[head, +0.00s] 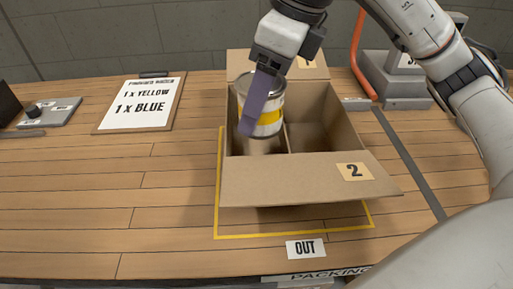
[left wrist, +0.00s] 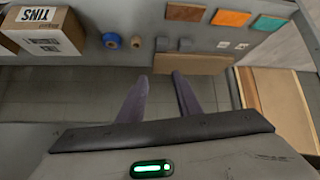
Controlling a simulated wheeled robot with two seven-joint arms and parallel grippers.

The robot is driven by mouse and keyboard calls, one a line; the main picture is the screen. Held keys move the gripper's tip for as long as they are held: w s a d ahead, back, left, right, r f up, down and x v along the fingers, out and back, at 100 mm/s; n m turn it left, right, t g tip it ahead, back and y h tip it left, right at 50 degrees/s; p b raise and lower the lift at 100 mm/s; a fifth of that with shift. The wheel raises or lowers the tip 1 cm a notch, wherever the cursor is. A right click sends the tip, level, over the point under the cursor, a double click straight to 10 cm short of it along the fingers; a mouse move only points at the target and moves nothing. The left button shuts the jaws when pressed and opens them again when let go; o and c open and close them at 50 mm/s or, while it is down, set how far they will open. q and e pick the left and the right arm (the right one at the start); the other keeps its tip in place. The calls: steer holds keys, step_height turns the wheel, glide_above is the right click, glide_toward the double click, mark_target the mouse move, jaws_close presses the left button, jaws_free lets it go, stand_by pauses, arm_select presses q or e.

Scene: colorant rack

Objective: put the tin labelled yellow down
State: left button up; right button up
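The tin with the yellow band (head: 270,118) is in the head view, at the left compartment of the open cardboard box (head: 290,182). My right gripper (head: 250,122) comes down from above, with a purple finger against the tin's side; it is shut on the tin. The tin is slightly tilted, its lower part inside the compartment; I cannot tell whether it touches the bottom. The far finger is hidden behind the tin. My left gripper (left wrist: 160,98) shows only in the left wrist view, its fingers apart with nothing between them.
The right compartment (head: 316,128) looks empty. The front flap, labelled 2 (head: 354,171), is folded outward. A yellow outline (head: 217,200) surrounds the box on the table. An order board (head: 140,104) reads 1 x yellow, 1 x blue. The table's left front is clear.

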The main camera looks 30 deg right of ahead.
mark_target(284, 94)
step_height(284, 94, down, 11)
steer(key=shift+r+b, duration=0.1)
steer(key=shift+b, duration=0.35)
steer(key=shift+f, duration=0.25)
steer(key=o, duration=1)
steer(key=shift+r, duration=0.1)
steer(key=shift+r, duration=0.25)
steer(key=p+v, duration=0.1)
steer(key=v, duration=1)
steer(key=shift+d+r, duration=0.1)
steer(key=shift+r, duration=0.3)
